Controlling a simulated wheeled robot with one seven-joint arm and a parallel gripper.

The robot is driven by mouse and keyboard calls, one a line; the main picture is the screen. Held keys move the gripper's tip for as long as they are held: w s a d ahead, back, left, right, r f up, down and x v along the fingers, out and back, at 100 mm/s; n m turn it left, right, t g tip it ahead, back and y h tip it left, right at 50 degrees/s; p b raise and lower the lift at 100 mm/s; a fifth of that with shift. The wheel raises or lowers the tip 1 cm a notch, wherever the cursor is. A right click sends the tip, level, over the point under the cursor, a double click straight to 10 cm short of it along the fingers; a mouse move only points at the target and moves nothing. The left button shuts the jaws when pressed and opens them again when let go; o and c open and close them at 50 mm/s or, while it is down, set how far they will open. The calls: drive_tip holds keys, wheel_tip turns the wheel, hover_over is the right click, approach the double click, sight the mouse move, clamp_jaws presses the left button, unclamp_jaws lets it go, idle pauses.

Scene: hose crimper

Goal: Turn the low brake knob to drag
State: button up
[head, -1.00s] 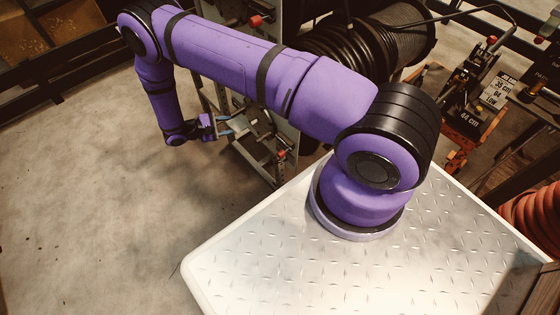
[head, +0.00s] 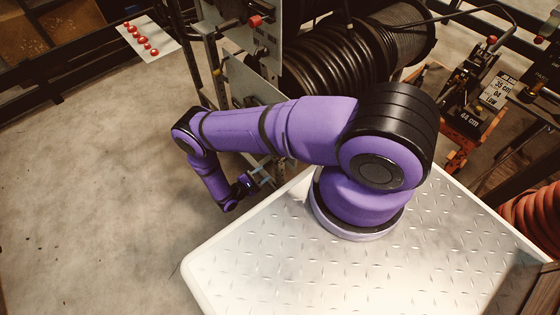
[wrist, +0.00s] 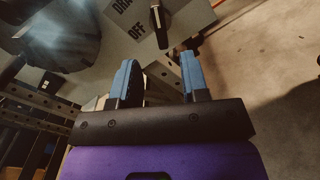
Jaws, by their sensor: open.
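The brake knob (wrist: 159,24) shows at the top of the wrist view as a dark lever with a pale end mark, on a light plate (wrist: 195,18). Printed words beside it read OFF and, cut by the frame edge, what looks like DRAG. My gripper (wrist: 160,62) has its two blue fingers apart with nothing held between them. The knob lies ahead of the fingertips, roughly in line with the gap, and appears clear of both. In the head view my gripper (head: 262,180) is low beside the reel stand, and my arm hides the knob there.
A big black hose reel (head: 345,65) stands behind my arm. A perforated metal post (wrist: 35,117) runs at the left of the wrist view. Open concrete floor (head: 100,190) lies left of my arm.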

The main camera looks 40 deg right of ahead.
sight(278, 161)
drive_tip(key=d, duration=1)
drive_tip(key=shift+w, duration=0.2)
drive_tip(key=c, duration=0.6)
drive_tip(key=shift+n, duration=0.3)
drive_tip(key=n, duration=0.5)
drive_tip(key=shift+w+r+n, duration=0.1)
drive_tip(key=shift+w+n, duration=0.05)
drive_tip(key=shift+n, duration=0.15)
drive_tip(key=n, duration=0.5)
drive_tip(key=shift+w, duration=0.1)
drive_tip(key=shift+n, duration=0.4)
